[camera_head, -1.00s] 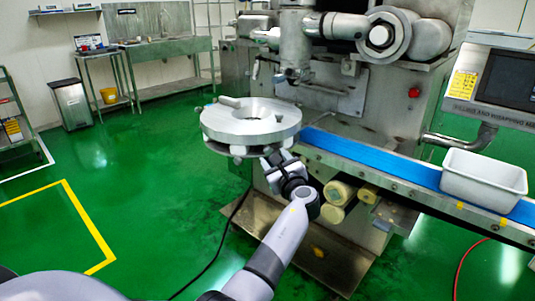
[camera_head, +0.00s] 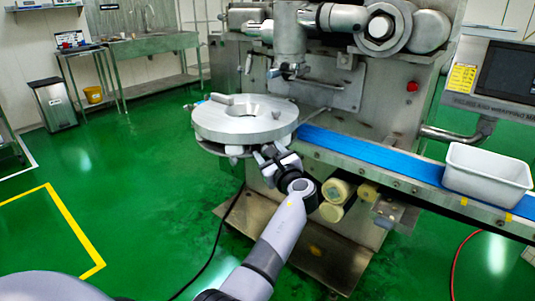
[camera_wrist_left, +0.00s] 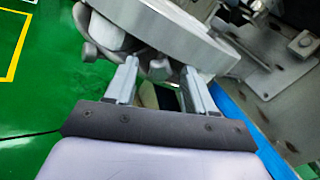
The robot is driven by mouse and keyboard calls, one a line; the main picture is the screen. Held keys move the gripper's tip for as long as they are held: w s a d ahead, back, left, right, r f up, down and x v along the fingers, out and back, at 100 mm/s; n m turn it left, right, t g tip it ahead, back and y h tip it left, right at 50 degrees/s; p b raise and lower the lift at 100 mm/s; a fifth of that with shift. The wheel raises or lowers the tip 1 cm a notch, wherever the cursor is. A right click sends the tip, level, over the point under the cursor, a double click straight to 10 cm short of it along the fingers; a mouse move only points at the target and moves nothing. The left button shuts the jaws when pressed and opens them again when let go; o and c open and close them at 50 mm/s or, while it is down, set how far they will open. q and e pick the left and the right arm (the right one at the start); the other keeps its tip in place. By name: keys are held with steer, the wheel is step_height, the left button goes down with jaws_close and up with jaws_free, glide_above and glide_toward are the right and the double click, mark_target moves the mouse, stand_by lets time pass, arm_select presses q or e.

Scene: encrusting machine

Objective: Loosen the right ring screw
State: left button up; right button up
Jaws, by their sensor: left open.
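A thick grey metal ring (camera_head: 207,123) with a central hole sits at the machine's left side, beside the belt's left end. My left gripper (camera_head: 262,153) is just under the ring's front right edge. In the left wrist view, the ring (camera_wrist_left: 175,35) crosses the top. A rounded metal knob (camera_wrist_left: 158,70), which looks like a ring screw, shows between the tips of my open left gripper (camera_wrist_left: 160,68). I cannot tell whether the fingers touch it. Another knob (camera_wrist_left: 89,51) is further left under the ring. My right gripper is not in view.
A blue conveyor belt (camera_head: 375,154) runs right from the ring and carries a white bin (camera_head: 487,177). Pale yellow rollers (camera_head: 330,201) are below the belt, close to my left arm. Green floor on the left is open.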

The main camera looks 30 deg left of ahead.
arm_select(q)
steer(key=shift+c, duration=0.3)
jaws_close()
